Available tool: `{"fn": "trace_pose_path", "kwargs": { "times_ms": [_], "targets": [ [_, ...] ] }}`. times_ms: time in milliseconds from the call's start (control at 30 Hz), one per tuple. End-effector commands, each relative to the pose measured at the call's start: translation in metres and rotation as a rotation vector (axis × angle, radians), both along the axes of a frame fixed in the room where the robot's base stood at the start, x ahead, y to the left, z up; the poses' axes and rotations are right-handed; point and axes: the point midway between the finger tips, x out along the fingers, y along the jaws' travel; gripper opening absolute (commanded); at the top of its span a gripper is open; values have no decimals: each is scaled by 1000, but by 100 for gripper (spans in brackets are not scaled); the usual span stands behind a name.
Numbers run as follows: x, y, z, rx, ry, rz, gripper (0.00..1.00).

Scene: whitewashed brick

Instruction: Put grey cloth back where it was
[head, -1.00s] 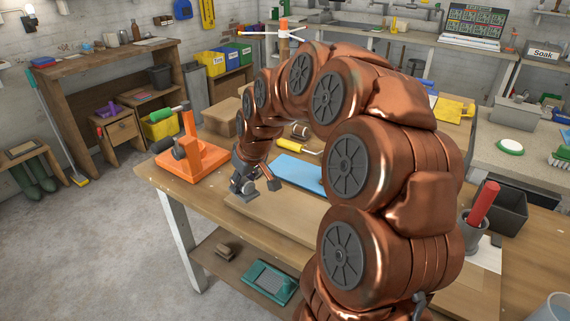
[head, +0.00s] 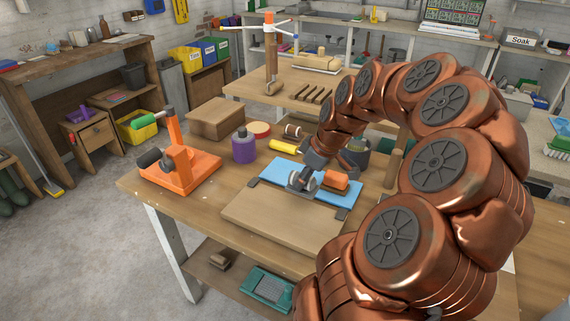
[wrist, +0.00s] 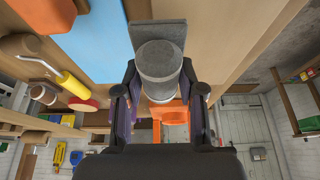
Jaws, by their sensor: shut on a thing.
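My gripper (head: 303,185) is low over the blue mat (head: 272,190) on the wooden workbench, near the back edge of a light wooden board (head: 275,220). In the wrist view my gripper (wrist: 158,100) is shut on a grey rolled shape (wrist: 160,68), which I take for the grey cloth. Its rounded end faces the camera. In the head view the cloth is mostly hidden by the gripper and too small to make out. Whether it touches the mat or board cannot be told.
An orange block (head: 335,180) lies on the mat just right of my gripper. An orange machine (head: 180,168) occupies the bench's left end.

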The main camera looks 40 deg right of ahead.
Motion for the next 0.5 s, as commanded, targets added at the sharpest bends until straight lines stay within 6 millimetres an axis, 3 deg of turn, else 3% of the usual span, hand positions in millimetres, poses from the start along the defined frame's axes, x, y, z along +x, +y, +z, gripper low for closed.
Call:
{"fn": "trace_pose_path", "kwargs": {
  "times_ms": [500],
  "targets": [
    [70, -37, -7, 0, 2, 0, 6]
  ]
}}
